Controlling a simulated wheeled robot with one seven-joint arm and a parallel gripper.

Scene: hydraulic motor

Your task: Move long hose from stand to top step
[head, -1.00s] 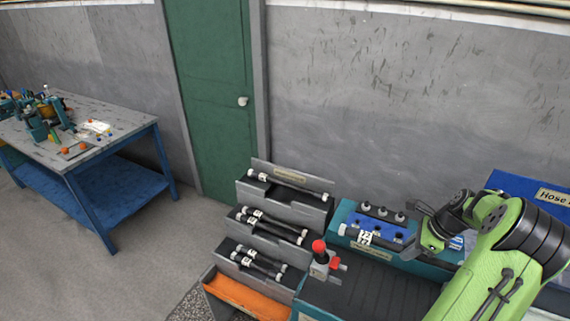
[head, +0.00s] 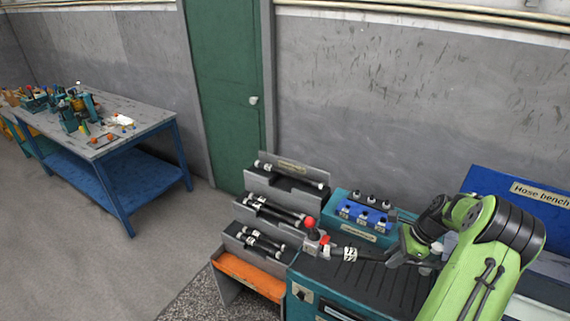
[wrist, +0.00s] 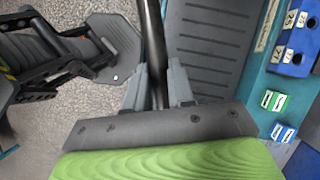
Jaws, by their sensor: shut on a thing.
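My gripper (head: 394,258) is shut on a long black hose (head: 350,254) with a white label and pale end. In the wrist view the hose (wrist: 152,40) runs between the closed fingers (wrist: 155,88). It is held over the ribbed bench top, its left end close to the red-knobbed lever. The stand (head: 357,232), teal with a blue block and several fittings, is behind the held hose. The stepped grey rack stands to the left. Its top step (head: 291,186) bears one black hose (head: 290,174) with white ends.
The lower rack steps hold more black hoses (head: 273,209). The red-knobbed lever (head: 311,233) stands between rack and held hose. An orange tray (head: 247,272) is below the rack. A blue hose bench (head: 530,200) is at right, a cluttered table (head: 140,121) at far left.

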